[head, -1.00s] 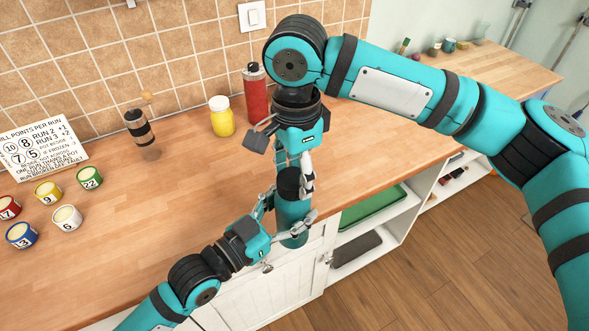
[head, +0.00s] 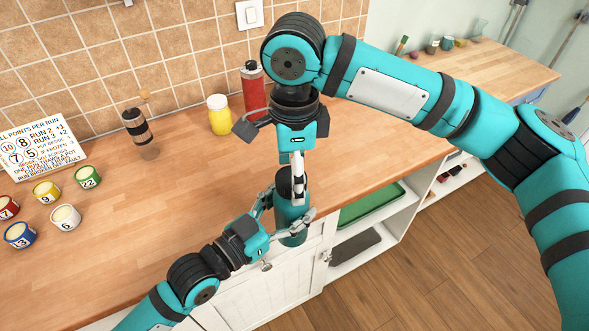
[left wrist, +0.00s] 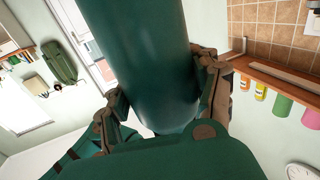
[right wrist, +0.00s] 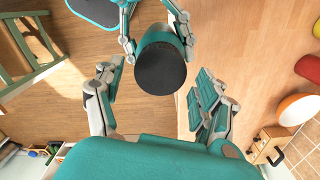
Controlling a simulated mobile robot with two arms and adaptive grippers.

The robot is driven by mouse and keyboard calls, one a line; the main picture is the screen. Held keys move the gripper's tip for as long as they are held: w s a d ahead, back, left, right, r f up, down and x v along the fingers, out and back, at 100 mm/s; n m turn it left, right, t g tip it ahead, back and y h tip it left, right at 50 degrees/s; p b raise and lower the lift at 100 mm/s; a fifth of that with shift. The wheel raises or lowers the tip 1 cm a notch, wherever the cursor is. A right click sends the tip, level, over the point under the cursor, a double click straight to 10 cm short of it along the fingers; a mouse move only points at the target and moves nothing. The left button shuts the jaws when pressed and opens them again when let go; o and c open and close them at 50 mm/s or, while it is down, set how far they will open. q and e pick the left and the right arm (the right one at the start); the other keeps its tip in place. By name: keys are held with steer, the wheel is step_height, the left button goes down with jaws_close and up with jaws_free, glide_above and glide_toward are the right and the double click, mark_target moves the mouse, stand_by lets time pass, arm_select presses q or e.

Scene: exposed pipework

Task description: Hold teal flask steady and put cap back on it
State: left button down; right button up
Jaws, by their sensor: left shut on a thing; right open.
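The teal flask (head: 291,222) is upright in front of the counter's edge. My left gripper (head: 286,222) is shut around its body; in the left wrist view the flask (left wrist: 145,65) fills the space between the fingers. A black cap (head: 288,183) sits at the flask's top; I cannot tell how tightly. My right gripper (head: 298,190) points down over the cap, open, with its fingers edge-on in the head view. In the right wrist view the round cap top (right wrist: 160,67) lies between and slightly beyond the spread fingertips, with no clear contact.
A red bottle (head: 254,92), a yellow jar (head: 220,117) and a glass with a dark band (head: 139,130) stand at the back of the counter. Several numbered cups (head: 65,217) and a sign (head: 38,147) are at left. A green tray (head: 368,207) is on the shelf below.

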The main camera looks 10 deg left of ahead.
steer(key=shift+r, duration=0.1)
steer(key=shift+r, duration=2.15)
